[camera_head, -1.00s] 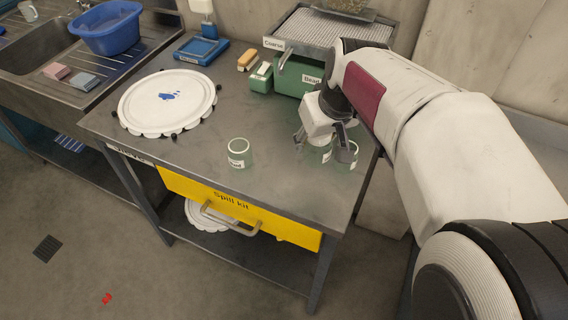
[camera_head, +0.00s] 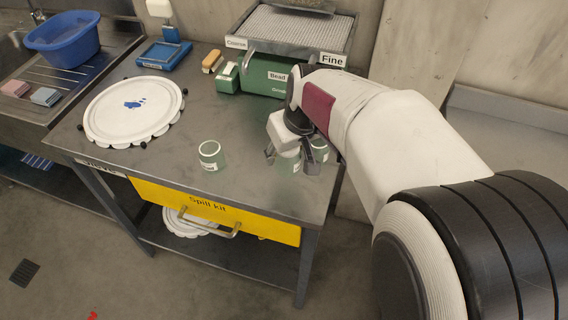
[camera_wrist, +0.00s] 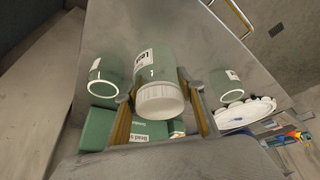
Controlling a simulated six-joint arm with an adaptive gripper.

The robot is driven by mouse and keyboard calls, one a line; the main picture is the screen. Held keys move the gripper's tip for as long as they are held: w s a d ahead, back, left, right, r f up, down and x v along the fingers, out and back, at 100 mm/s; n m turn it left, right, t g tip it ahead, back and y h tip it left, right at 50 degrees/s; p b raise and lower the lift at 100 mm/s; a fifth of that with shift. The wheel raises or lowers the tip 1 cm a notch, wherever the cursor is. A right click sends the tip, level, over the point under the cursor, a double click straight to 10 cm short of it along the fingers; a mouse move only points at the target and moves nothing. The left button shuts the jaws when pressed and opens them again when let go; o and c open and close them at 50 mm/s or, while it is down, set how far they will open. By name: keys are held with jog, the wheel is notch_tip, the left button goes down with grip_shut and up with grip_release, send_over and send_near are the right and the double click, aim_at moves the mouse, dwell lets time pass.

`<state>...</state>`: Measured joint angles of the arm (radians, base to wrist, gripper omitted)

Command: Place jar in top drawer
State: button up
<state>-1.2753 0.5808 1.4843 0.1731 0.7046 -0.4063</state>
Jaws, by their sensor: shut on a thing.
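My gripper (camera_head: 291,162) is shut on a green jar (camera_wrist: 154,58) with a white lid and a white label, over the right side of the bench. Its fingers (camera_wrist: 160,108) stand on either side of the jar in the wrist view. I cannot tell whether the jar is off the bench top. A second green jar (camera_head: 318,149) stands just right of the gripper, partly hidden. A third jar (camera_head: 211,156) stands apart to the left, near the front edge. The yellow drawer front (camera_head: 180,197), marked "Spill kit", has a metal handle (camera_head: 210,228) and looks shut under the bench top.
A large white round lid (camera_head: 133,108) lies at the bench's left. A green box (camera_head: 268,76) and a sieve tray (camera_head: 297,33) stand at the back, with a blue tray (camera_head: 163,56) further left. The bench (camera_head: 180,125) is clear between the lid and the jars.

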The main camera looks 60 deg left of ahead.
aim_at(284, 165)
jog(key=shift+f, duration=2.5)
jog(key=shift+f, duration=0.15)
jog(key=o, duration=1.2)
jog(key=shift+v, duration=6.15)
jog(key=shift+a, duration=0.1)
